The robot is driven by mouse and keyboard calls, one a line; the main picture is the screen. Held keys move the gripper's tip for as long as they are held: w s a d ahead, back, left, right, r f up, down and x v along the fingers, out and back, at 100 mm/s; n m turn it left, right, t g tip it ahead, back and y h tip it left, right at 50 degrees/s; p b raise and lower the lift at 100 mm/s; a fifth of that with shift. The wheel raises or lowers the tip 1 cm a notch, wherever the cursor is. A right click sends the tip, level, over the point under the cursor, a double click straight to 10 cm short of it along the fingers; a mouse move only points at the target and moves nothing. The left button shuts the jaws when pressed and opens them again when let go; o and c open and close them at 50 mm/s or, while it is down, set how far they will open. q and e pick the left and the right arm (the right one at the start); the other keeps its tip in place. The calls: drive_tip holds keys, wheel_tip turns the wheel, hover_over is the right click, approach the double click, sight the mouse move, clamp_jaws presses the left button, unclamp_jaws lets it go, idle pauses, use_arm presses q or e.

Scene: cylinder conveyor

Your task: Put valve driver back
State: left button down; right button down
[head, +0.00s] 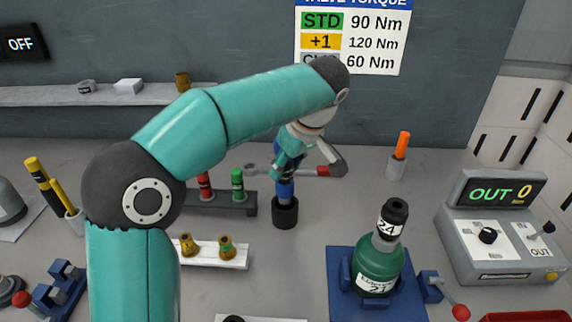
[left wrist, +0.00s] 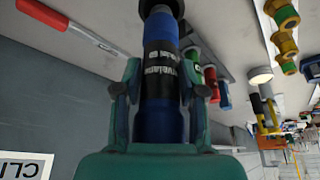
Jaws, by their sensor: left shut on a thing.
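My left gripper (head: 288,165) is shut on the valve driver, a blue cylinder (head: 285,188) with a black label. The driver stands upright, its lower end at a black round cup or base (head: 285,213) on the bench. Whether it is fully seated there or just over it, I cannot tell. In the left wrist view the blue driver (left wrist: 161,118) lies between the two teal fingers, and its black lower end (left wrist: 161,7) shows at the top edge. My own arm hides part of the bench in the head view. My right gripper is out of view.
A wrench with a red handle (head: 323,171) lies close behind the driver. A rack with red and green pieces (head: 225,202) stands to the left. A green bottle (head: 378,265) on a blue base stands front right, near a grey control box (head: 500,245). An orange tool (head: 402,146) stands behind.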

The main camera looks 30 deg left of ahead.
use_arm(q)
drive_tip(key=shift+f+b, duration=0.85)
drive_tip(key=shift+f, duration=0.15)
drive_tip(key=shift+s+d+f+b, duration=0.15)
drive_tip(key=shift+s+f+b, duration=0.05)
drive_tip(key=shift+f+b, duration=0.4)
drive_tip(key=shift+r, duration=0.3)
drive_tip(key=shift+r+p, duration=0.1)
drive_tip(key=shift+p, duration=0.25)
drive_tip(key=shift+w+a+r+p, duration=0.2)
drive_tip(key=shift+w+r+p, duration=0.05)
drive_tip(key=shift+r+p, duration=1)
drive_tip(key=shift+r, duration=0.05)
drive_tip(key=shift+f+b, duration=1.05)
drive_tip(key=shift+f, duration=0.2)
drive_tip(key=shift+s+d+f+b, duration=0.25)
drive_tip(key=shift+s+f+b, duration=0.05)
drive_tip(key=shift+f+b, duration=0.4)
drive_tip(key=shift+r, duration=0.25)
